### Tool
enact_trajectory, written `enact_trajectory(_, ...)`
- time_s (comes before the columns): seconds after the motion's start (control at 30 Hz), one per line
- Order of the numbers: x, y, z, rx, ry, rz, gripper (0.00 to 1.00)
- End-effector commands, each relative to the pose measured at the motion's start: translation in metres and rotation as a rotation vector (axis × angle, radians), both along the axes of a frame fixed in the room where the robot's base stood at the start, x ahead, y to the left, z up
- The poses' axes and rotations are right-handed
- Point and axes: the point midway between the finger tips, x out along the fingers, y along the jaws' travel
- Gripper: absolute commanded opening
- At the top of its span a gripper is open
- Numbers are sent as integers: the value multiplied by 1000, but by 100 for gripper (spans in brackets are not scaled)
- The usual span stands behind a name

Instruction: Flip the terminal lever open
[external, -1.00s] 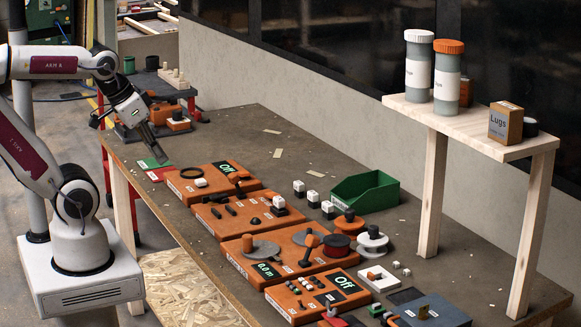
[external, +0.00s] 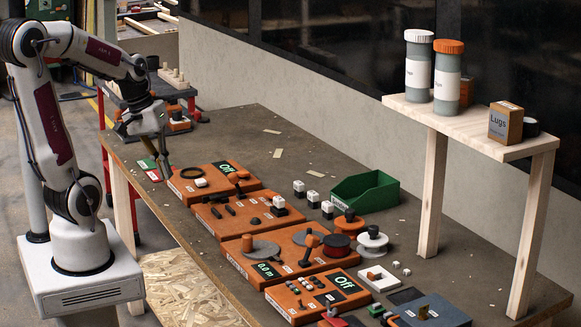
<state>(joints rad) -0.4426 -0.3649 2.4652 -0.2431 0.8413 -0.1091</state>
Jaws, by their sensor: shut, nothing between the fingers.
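My gripper (external: 166,172) is shut and empty, pointing down over the near left end of the workbench, close beside the left edge of the first orange box (external: 205,180). I cannot tell for sure which part is the terminal lever. The second orange box (external: 235,212) carries several small black parts and a black-and-white block (external: 279,203). Similar small black-and-white blocks (external: 313,198) stand on the bench to its right. My gripper is apart from all of these.
A green bin (external: 365,192) and spools (external: 372,243) stand right of the boxes. A fourth orange box (external: 318,295) is nearer the front. A wooden shelf (external: 470,127) with jars rises at the right. Bare bench (external: 255,135) lies behind the boxes.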

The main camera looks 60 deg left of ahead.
Motion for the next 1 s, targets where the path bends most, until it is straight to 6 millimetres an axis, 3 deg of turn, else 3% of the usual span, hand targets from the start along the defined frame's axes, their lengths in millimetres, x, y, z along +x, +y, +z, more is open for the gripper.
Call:
enact_trajectory(0.47, 39, 39, -31, -298, 12, 617, 0)
enact_trajectory(1.0, 86, 115, -63, -686, -15, 1516, 0)
